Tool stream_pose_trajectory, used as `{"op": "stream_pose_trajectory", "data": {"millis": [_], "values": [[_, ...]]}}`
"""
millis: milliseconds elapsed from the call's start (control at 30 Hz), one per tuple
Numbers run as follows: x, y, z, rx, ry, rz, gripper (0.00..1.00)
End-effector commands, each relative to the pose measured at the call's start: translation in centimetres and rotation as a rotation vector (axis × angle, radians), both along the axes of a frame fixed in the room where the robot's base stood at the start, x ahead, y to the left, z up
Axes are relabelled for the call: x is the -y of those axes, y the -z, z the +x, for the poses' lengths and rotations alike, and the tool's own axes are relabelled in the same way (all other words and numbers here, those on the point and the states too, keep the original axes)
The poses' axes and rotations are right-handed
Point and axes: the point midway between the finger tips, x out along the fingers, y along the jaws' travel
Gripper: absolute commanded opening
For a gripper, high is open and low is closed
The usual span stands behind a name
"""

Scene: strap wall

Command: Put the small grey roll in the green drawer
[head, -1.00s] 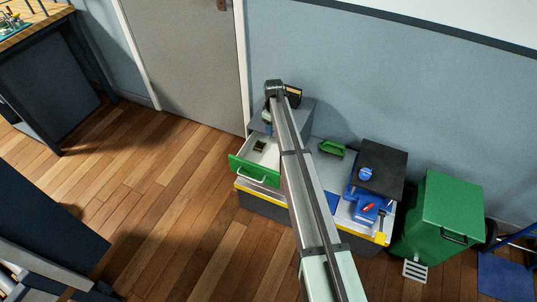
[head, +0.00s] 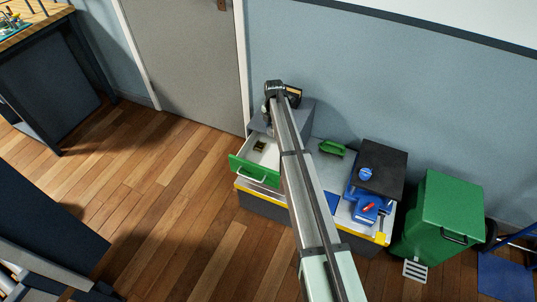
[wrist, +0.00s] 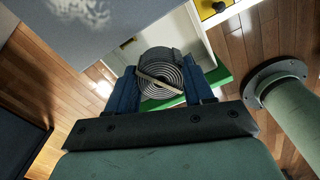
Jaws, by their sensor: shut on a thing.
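The small grey roll (wrist: 160,70) shows as a coiled spiral with a pale band across it in the wrist view. My gripper (wrist: 158,84) is shut on it, with a blue finger on each side. The green drawer (head: 247,171) is pulled open from the grey cabinet in the head view, its white inside partly visible. A small dark and yellowish thing (head: 259,146) lies in it. The drawer's green front (wrist: 222,76) and white wall also show behind the roll in the wrist view.
Further right are a black block (head: 381,168), blue items (head: 369,203) and a green bin (head: 443,215). The wall is close behind. The floor left of the drawer is clear.

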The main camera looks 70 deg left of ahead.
Motion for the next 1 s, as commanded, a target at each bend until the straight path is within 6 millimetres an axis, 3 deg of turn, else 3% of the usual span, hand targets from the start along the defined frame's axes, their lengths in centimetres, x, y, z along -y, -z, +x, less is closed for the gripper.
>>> {"op": "stream_pose_trajectory", "data": {"millis": [200,467,1000], "values": [[0.0,0.0,0.0,0.0,-0.195,0.0,0.22],[0.0,1.1,0.0,-0.001,-0.273,-0.001,0.22],[-0.1,11.9,0.0,0.0,-0.272,-0.001,0.22]]}}
